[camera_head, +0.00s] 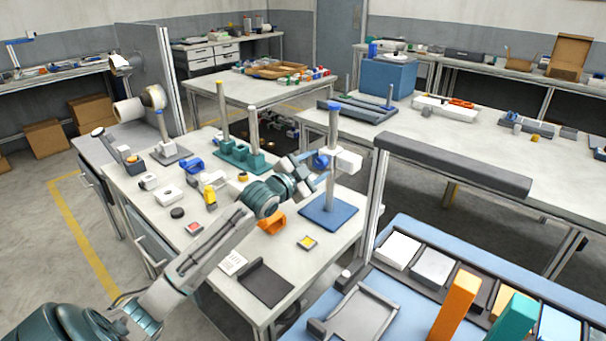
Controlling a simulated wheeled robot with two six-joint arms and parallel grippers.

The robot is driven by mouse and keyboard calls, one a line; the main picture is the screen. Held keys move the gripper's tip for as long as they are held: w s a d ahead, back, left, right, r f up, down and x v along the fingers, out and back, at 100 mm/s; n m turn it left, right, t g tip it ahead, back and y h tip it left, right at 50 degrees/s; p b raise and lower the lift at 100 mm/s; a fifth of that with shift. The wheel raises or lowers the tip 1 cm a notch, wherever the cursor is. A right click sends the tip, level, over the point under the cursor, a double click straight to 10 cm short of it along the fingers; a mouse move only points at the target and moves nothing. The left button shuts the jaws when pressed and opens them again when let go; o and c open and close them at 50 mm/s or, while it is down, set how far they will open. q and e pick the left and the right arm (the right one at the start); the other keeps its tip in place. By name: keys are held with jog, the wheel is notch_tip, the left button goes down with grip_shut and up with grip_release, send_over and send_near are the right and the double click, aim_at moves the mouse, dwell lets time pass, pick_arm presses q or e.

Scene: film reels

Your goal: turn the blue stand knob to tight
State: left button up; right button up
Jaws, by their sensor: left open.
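The blue stand (328,214) has a flat blue base, a grey upright post and a blue cap, and stands on the right part of the near white table. A round blue knob (321,160) shows partway up the post, with a white block (348,161) beside it on the right. My left arm reaches in from the lower left. Its gripper (319,173) is open at the knob, with the fingers close around or beside it; contact cannot be told. The gripper partly covers the knob and post. Any knob marking is too small to read. My right gripper is not in view.
A green-based stand (240,157) with upright posts is behind my left wrist. An orange bracket (271,222), a yellow item (210,194) and a dark tray (265,284) lie on the same table. A grey beam on posts (450,165) rises to the right.

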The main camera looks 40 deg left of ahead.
pick_arm(q)
jog(key=s, duration=1)
jog(key=shift+a+b, duration=0.35)
jog(key=shift+b, duration=0.05)
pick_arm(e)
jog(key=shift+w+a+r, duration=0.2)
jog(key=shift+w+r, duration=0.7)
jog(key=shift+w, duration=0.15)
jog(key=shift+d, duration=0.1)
